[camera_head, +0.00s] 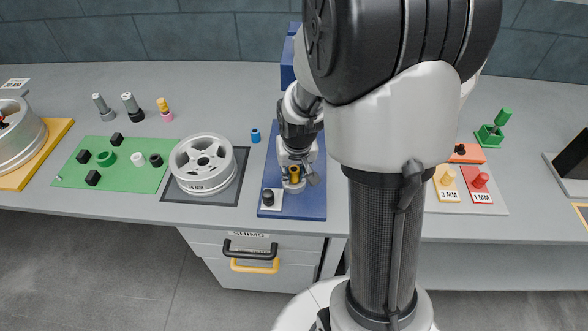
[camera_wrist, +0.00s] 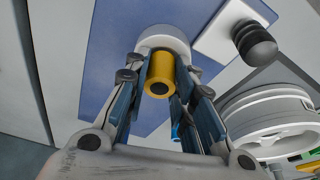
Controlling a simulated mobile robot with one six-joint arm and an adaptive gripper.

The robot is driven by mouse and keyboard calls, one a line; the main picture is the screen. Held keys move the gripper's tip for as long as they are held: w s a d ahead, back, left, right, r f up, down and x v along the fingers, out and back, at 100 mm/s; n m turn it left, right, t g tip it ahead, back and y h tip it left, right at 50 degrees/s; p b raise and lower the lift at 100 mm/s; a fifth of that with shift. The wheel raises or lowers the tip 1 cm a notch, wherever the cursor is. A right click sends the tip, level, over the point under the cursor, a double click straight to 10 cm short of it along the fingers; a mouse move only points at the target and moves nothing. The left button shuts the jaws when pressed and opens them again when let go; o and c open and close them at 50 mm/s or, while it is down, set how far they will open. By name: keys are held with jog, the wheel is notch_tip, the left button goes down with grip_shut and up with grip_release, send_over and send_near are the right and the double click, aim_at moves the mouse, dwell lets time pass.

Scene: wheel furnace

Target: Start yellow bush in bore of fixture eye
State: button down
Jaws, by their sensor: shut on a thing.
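The yellow bush (camera_head: 295,173) is held between the fingers of my gripper (camera_head: 297,172), over the front part of the blue fixture plate. In the wrist view the yellow bush (camera_wrist: 160,75) shows its dark hole and lies between the two fingertips of my gripper (camera_wrist: 160,85). The fixture eye (camera_wrist: 163,36) is a light grey rounded piece right beyond the bush. In the head view the eye (camera_head: 292,187) shows just below the bush. The bush looks lined up with the eye, but its bore is hidden, so I cannot tell whether the bush has entered it.
A black knob on a white pad (camera_head: 268,197) stands left of the eye. A silver wheel (camera_head: 203,163) lies on a dark mat to the left, with a small blue bush (camera_head: 255,135) behind. A green mat (camera_head: 110,178) holds several small parts. My arm hides the bench's middle right.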

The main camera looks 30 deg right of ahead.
aim_at(294, 169)
jog(key=shift+r, duration=0.1)
jog(key=shift+r+p, duration=0.45)
jog(key=shift+p, duration=0.05)
jog(key=shift+s+f+b, duration=0.1)
jog(key=shift+f+b, duration=0.3)
jog(key=shift+f, duration=0.1)
dwell(1.6)
jog(key=shift+r+p, duration=0.35)
jog(key=shift+r, duration=0.1)
jog(key=shift+f+b, duration=0.35)
dwell(1.8)
notch_tip(294, 169, up, 7)
jog(key=p, duration=0.5)
jog(key=w+a+f+n+b, duration=0.1)
jog(key=w+a+n+b, duration=0.1)
jog(key=a, duration=0.4)
jog(key=w+a+f+n+y+b, duration=0.1)
jog(key=w+a+n+b, duration=0.1)
jog(key=a, duration=0.4)
jog(key=shift+a+f, duration=0.25)
